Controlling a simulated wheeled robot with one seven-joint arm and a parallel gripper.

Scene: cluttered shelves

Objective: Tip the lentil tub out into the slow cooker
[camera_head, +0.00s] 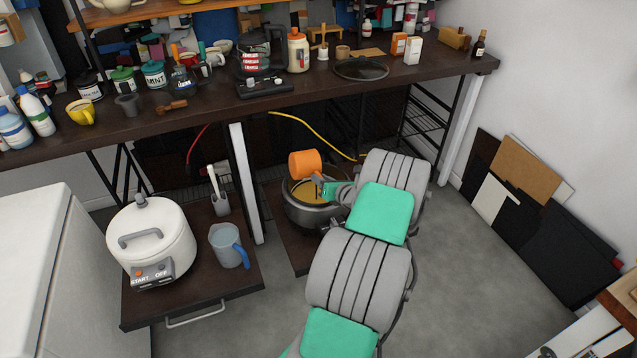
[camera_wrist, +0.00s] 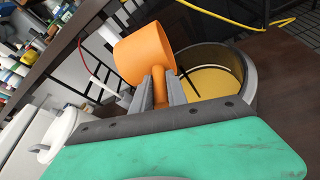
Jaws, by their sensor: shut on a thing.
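The orange tub (camera_head: 305,164) is held by its handle in my gripper (camera_head: 320,184), above the left rear rim of a dark grey round pot, which looks like the slow cooker (camera_head: 300,214). In the wrist view the orange tub (camera_wrist: 143,54) is tilted, and my gripper (camera_wrist: 160,88) is shut on its handle. The slow cooker (camera_wrist: 251,92) is open there, with a yellow-gold surface inside; I cannot tell whether that is lentils. The tub's inside is hidden from both views. My arm covers the pot's right side in the head view.
A white lidded cooker (camera_head: 165,245) and a blue-grey jug (camera_head: 226,247) stand on the left pull-out shelf. A white post (camera_head: 246,184) separates it from the pot's shelf. The cluttered worktop (camera_head: 215,100) overhangs behind. A yellow cable (camera_head: 312,130) hangs behind the pot.

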